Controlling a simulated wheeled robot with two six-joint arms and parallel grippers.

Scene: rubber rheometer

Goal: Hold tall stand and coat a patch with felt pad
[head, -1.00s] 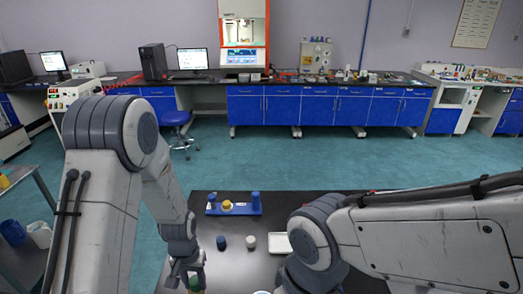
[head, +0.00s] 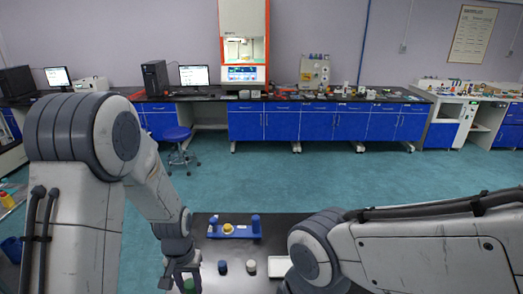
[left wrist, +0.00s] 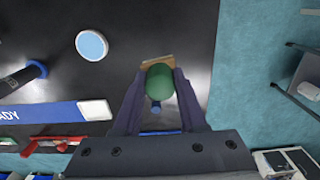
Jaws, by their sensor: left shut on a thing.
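My left gripper (head: 184,283) is at the left edge of the black table in the head view. It is shut on a green round-topped thing (head: 189,284), which shows between both fingers in the left wrist view (left wrist: 160,82). A tan flat piece (left wrist: 157,62) shows just beyond it, perhaps the felt pad. In the left wrist view, a dark post with a blue end (left wrist: 25,77) is at the left; I cannot tell if it is the tall stand. A blue strip with a white patch (left wrist: 95,110) is below it. My right gripper is out of view.
A light-blue disc (left wrist: 92,45) is on the table. A dark blue cup (head: 222,267), a pale-topped cup (head: 251,267) and a white tray (head: 277,266) are nearer.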

